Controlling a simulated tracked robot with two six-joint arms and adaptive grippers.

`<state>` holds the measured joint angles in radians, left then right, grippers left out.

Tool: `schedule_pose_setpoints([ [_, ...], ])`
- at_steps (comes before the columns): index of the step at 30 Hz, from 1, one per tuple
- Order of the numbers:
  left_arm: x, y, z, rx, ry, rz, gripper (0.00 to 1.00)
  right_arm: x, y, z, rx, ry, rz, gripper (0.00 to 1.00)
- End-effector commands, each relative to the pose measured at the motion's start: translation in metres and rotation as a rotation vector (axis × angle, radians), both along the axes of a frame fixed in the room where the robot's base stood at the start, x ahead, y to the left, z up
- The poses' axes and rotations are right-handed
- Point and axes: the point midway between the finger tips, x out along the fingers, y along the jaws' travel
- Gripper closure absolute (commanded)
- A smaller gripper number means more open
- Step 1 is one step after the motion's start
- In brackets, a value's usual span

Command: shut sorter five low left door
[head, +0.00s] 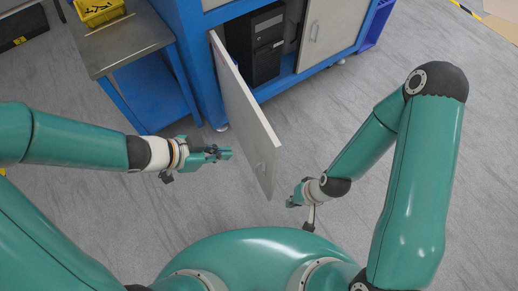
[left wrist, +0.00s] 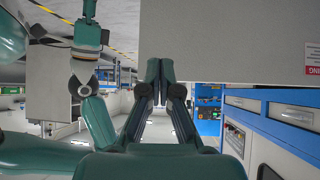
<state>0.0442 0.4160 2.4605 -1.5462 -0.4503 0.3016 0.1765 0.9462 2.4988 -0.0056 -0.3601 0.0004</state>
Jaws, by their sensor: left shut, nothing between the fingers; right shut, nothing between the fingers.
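The low left door (head: 243,115) of the blue sorter (head: 207,62) is a light grey panel. In the head view it stands wide open, swung out toward me, with a small round fitting near its outer end. My left gripper (head: 229,153) is shut and empty, just left of the door's outer half. I cannot tell whether it touches the door. In the left wrist view the left gripper (left wrist: 160,82) has its fingers together below a large pale panel (left wrist: 225,45), which looks like the door. My right gripper (head: 290,204) is shut and empty, right of the door's outer end.
A black computer tower (head: 265,45) stands inside the open cabinet. The other grey door (head: 325,30) beside it looks shut. A steel-topped blue table (head: 125,40) with a yellow bin (head: 99,10) stands left of the sorter. The floor (head: 310,125) right of the door is free.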

Motion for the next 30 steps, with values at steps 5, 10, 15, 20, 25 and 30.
schedule_pose_setpoints([
  [5, 0.008, -0.025, -0.031, 0.000, 0.002, -0.005, 1.00, 0.000, 0.000, -0.029, 0.000, 0.000, 0.000, 1.00],
  [10, 0.017, -0.050, -0.054, 0.001, 0.001, -0.006, 1.00, 0.000, 0.000, -0.050, 0.000, 0.000, 0.000, 1.00],
  [15, 0.027, -0.074, -0.056, 0.002, -0.001, -0.007, 1.00, 0.000, 0.000, -0.056, 0.000, 0.001, 0.000, 1.00],
  [20, 0.033, -0.089, -0.055, 0.001, 0.001, -0.004, 1.00, 0.000, 0.000, -0.058, 0.000, 0.000, 0.000, 1.00],
  [25, 0.035, -0.094, -0.055, 0.000, 0.002, -0.001, 1.00, 0.000, 0.000, -0.058, 0.000, 0.000, 0.000, 1.00],
  [30, 0.035, -0.094, -0.055, 0.000, 0.002, -0.001, 1.00, 0.000, 0.000, -0.058, 0.000, 0.000, 0.000, 1.00],
])
